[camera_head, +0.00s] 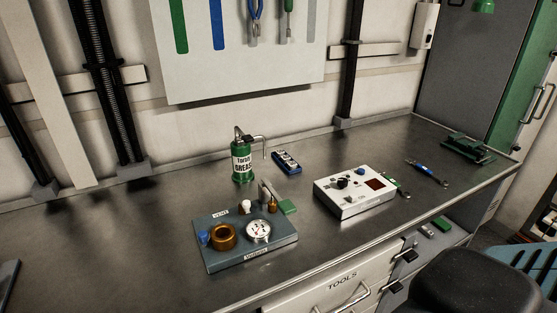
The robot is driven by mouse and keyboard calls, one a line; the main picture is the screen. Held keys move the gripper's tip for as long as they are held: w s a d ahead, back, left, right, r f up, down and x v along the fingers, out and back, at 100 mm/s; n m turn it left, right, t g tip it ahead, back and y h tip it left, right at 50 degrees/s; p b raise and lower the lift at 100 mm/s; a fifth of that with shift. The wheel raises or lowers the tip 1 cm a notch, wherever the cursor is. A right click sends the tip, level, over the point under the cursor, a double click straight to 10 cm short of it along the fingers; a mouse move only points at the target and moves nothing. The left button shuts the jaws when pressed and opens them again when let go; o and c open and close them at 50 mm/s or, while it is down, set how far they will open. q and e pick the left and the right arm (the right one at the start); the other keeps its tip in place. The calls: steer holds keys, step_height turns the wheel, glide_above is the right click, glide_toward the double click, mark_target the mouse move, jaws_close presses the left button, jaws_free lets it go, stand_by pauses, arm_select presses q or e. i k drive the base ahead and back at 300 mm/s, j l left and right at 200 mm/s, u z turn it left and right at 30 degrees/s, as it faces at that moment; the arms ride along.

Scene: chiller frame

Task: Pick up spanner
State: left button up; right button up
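A spanner (428,172) with a blue middle and metal ends lies flat on the dark metal workbench (340,165), on its right side. It lies between the white instrument box and a dark green tool. Nothing covers it. Neither of my grippers shows in the head view.
Left of the spanner are the white box (353,203), a blue device (287,162), a green grease can (242,165) and a grey gauge block (275,247). The dark green tool (467,149) lies to the right. A black stool (475,285) stands before the bench.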

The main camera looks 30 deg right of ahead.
mark_target(382, 173)
steer(key=z, duration=1.9)
steer(key=i+l, duration=0.15)
steer(key=l, duration=0.25)
steer(key=i+l, duration=0.1)
steer(key=l, duration=0.3)
steer(key=i+l, duration=0.15)
steer(key=l, duration=0.2)
steer(key=i+l, duration=0.1)
steer(key=l, duration=0.3)
steer(key=i+l, duration=0.15)
steer(key=l, duration=0.25)
steer(key=i+l, duration=0.15)
steer(key=l, duration=0.25)
